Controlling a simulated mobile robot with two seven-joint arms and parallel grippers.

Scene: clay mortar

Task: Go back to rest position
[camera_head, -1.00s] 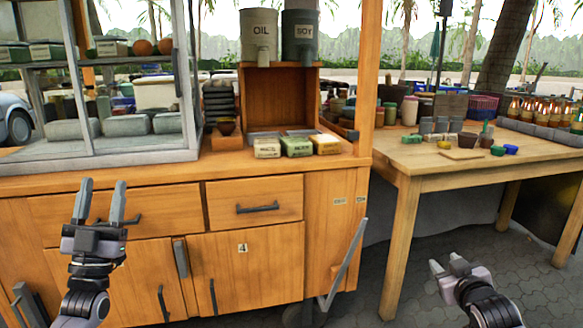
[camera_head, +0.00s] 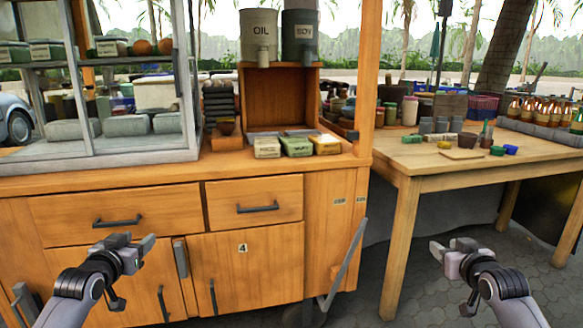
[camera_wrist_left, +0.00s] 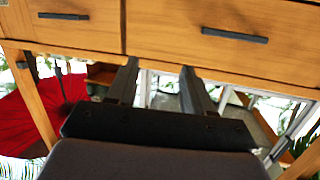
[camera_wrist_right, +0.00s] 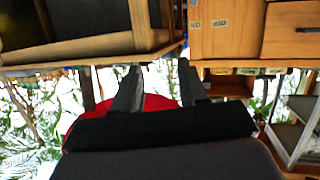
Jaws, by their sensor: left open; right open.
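My left gripper (camera_head: 143,244) is in front of the lower doors of the wooden cart (camera_head: 330,235), below the left drawer. It points to the right in the head view. Its two fingers stand apart with nothing between them in the left wrist view (camera_wrist_left: 158,85). My right gripper (camera_head: 450,246) is over the paving, to the right of the cart and in front of the wooden table. It points to the left and upward. Its fingers are apart and empty in the right wrist view (camera_wrist_right: 160,85). Neither gripper touches anything.
The cart top carries a glass case (camera_head: 100,155), several small boxes (camera_head: 297,146) and OIL (camera_head: 258,35) and SOY (camera_head: 299,36) canisters. The wooden table (camera_head: 425,171) at the right holds bottles (camera_head: 540,107) and small blocks.

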